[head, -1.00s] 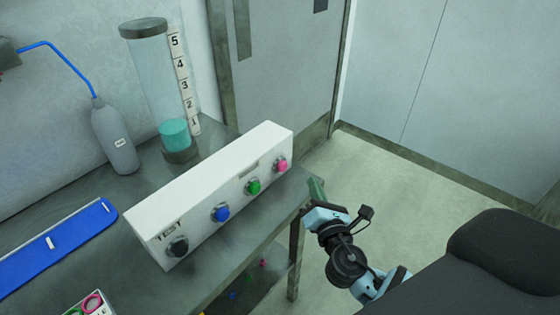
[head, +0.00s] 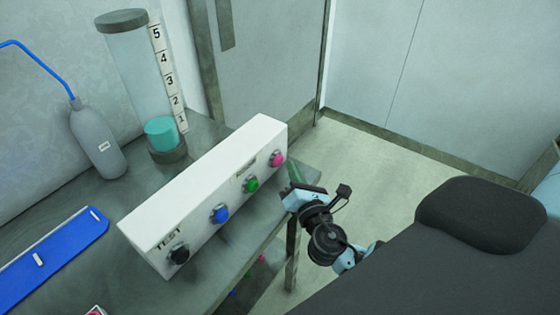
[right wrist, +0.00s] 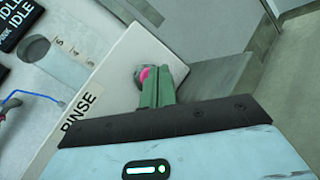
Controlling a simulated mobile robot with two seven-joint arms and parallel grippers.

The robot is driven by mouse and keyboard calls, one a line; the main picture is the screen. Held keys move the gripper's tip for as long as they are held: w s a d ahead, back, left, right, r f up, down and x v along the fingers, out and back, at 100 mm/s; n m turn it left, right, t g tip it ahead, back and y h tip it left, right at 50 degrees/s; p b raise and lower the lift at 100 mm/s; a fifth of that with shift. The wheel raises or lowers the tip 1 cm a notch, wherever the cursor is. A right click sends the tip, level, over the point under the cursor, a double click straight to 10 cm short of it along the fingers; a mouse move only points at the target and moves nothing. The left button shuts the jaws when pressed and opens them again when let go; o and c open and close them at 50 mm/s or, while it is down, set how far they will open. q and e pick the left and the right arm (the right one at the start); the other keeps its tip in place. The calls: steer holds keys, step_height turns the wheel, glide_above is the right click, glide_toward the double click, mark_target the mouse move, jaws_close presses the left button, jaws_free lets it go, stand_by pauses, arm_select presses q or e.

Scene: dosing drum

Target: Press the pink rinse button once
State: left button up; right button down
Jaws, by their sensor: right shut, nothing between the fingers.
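The pink rinse button (head: 277,159) sits in a round metal collar at the right end of the white control box (head: 200,190). Green, blue and black buttons follow it to the left on the same face. My right gripper (head: 293,172) is shut and empty, its green fingers just right of the pink button. In the right wrist view the pink button (right wrist: 145,76) shows partly behind the shut green fingertips (right wrist: 157,72), beside the word RINSE. I cannot tell whether the fingertips touch it. My left gripper is not in view.
The box stands on a grey metal table (head: 75,205). Behind it are a clear cylinder (head: 134,80) with teal liquid and a number scale, and a grey bottle (head: 97,143) with a blue tube. A blue tray (head: 75,243) lies at left. Floor is open at right.

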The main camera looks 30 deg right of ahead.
stand_by(1.1)
steer(key=shift+w, duration=0.1)
stand_by(0.5)
steer(key=shift+w+a, duration=0.2)
steer(key=shift+w, duration=0.15)
steer(key=shift+w+a+f, duration=0.1)
steer(key=shift+w+a, duration=0.15)
steer(key=shift+w, duration=0.2)
stand_by(1.0)
steer(key=shift+f, duration=0.1)
stand_by(0.3)
steer(key=shift+s+d+f, duration=0.1)
steer(key=shift+s+d, duration=0.05)
steer(key=shift+s, duration=0.2)
steer(key=shift+s+d, duration=0.2)
steer(key=shift+s, duration=0.3)
steer(key=shift+f, duration=0.1)
